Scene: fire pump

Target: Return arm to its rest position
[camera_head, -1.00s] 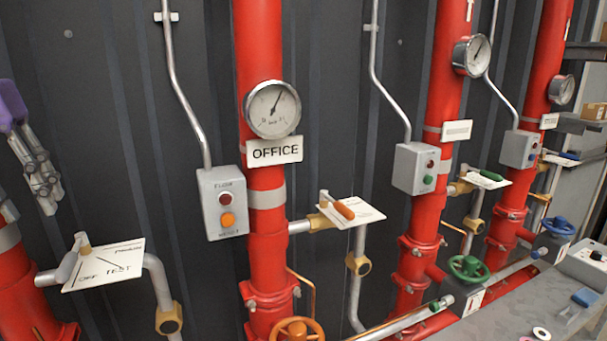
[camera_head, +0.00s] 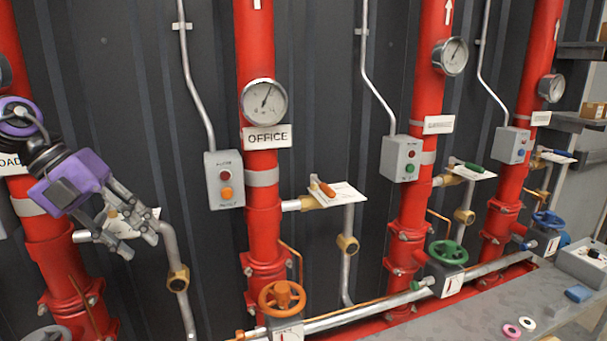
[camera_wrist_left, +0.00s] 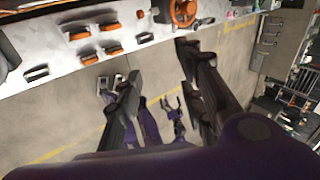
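My left gripper (camera_head: 140,238) is purple with grey fingers and shows at the left of the head view. Its fingers are apart with nothing between them. It hangs in front of the leftmost red pipe and partly covers a white valve card (camera_head: 118,222) there; I cannot tell whether it touches it. In the left wrist view the same gripper (camera_wrist_left: 157,62) has its two dark fingers spread and empty. A smaller purple gripper with spread claws, apparently my right one (camera_wrist_left: 172,103), shows low between them.
Red pipes carry gauges (camera_head: 264,102), grey button boxes (camera_head: 224,180) and handwheels (camera_head: 282,297). An orange-handled valve (camera_head: 322,187) sticks out beside the OFFICE pipe. A grey worktop (camera_head: 470,322) runs along the lower right. The wrist view shows a panel edge (camera_wrist_left: 90,45) and open floor (camera_wrist_left: 50,115).

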